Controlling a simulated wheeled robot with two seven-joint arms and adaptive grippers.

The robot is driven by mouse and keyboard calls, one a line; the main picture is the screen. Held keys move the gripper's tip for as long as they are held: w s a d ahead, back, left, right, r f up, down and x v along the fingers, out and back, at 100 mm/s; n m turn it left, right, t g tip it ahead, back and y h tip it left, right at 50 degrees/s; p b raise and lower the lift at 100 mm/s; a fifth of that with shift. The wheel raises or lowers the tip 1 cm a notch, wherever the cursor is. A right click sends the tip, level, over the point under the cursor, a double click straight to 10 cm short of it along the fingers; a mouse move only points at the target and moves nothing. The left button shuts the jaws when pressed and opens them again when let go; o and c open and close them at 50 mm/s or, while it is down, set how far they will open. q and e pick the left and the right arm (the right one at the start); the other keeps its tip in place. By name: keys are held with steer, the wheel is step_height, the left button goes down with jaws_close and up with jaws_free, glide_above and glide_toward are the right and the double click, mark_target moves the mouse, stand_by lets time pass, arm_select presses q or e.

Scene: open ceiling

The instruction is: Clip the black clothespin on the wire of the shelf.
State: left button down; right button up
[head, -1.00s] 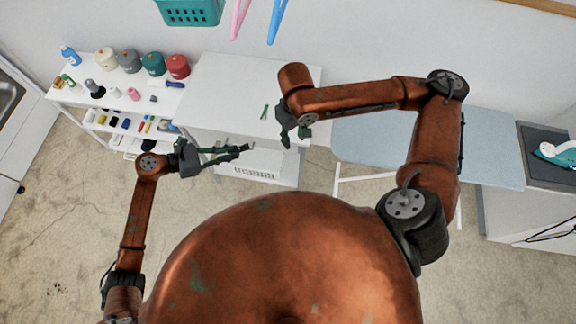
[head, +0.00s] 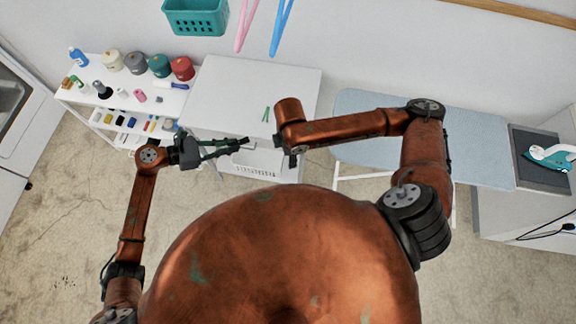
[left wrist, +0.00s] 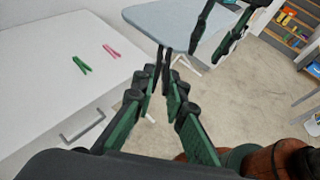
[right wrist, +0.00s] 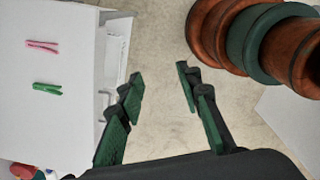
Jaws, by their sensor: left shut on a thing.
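My left gripper (head: 240,146) is closed in front of the white cabinet, with a small dark piece at its tips. In the left wrist view, its fingers (left wrist: 169,82) converge on this dark thing (left wrist: 167,58), which looks like the black clothespin; its outline is hard to make out. My right gripper (right wrist: 158,75) is open and empty in its own view. It is mostly hidden under its arm in the head view, and its fingers appear at the top of the left wrist view. A white shelf (head: 88,97) stands at the left; I cannot make out its wire.
A green clothespin (head: 265,113) lies on the white cabinet top (head: 232,92); a pink one (left wrist: 112,51) lies beside it. Several spools, including a red one (head: 182,68), stand on the shelf. An ironing board (head: 370,125) is at right. Floor is open at left.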

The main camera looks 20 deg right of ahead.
steer(key=shift+s+a+f+n+p, duration=0.35)
steer(key=shift+s+n+p, duration=0.15)
steer(key=shift+n, duration=0.85)
steer(key=shift+s+a+f+n+p, duration=0.35)
steer(key=shift+s+n+p, duration=0.15)
steer(key=shift+n, duration=0.8)
steer(key=shift+s+a+f+n+p, duration=0.3)
steer(key=shift+s+f+n+p, duration=0.15)
steer(key=shift+n, duration=0.9)
